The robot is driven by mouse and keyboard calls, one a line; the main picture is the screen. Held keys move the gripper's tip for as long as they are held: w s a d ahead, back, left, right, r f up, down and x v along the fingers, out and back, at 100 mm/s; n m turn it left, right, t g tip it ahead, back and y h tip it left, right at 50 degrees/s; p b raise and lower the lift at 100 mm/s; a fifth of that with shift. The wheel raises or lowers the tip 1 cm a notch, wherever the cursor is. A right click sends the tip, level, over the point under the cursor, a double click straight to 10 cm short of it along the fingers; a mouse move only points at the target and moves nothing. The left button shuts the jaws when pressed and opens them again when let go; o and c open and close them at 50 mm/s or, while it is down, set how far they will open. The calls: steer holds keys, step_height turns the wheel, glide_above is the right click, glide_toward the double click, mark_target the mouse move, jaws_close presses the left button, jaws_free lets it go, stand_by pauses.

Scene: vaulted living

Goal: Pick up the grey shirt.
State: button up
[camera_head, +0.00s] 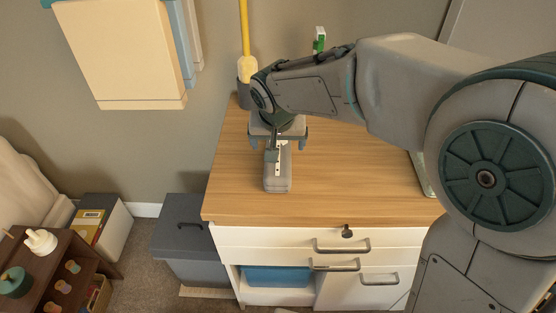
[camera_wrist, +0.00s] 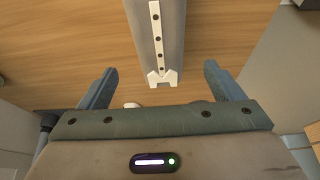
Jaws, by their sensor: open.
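The grey shirt (camera_head: 278,184) is a small folded bundle with a white buttoned strip and white collar. It lies on the wooden top of the cabinet (camera_head: 350,180), near its left side. In the wrist view the shirt (camera_wrist: 174,30) extends from the top edge, with its collar end toward my gripper. My gripper (camera_head: 277,141) is open above the far part of the shirt and hides that part in the head view. In the wrist view the two fingers of my gripper (camera_wrist: 160,70) are spread apart with nothing held between them. The collar end shows between and beyond the fingertips.
A yellow-handled item in a dark holder (camera_head: 246,68) and a small green object (camera_head: 319,40) stand at the back. A grey bin (camera_head: 190,243) is left of the cabinet. Towels (camera_head: 125,50) hang on the wall. The tabletop right of the shirt is clear.

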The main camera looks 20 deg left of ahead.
steer(key=x, duration=0.9)
steer(key=shift+f+p, duration=0.1)
steer(key=shift+p, duration=0.2)
steer(key=c, duration=1.2)
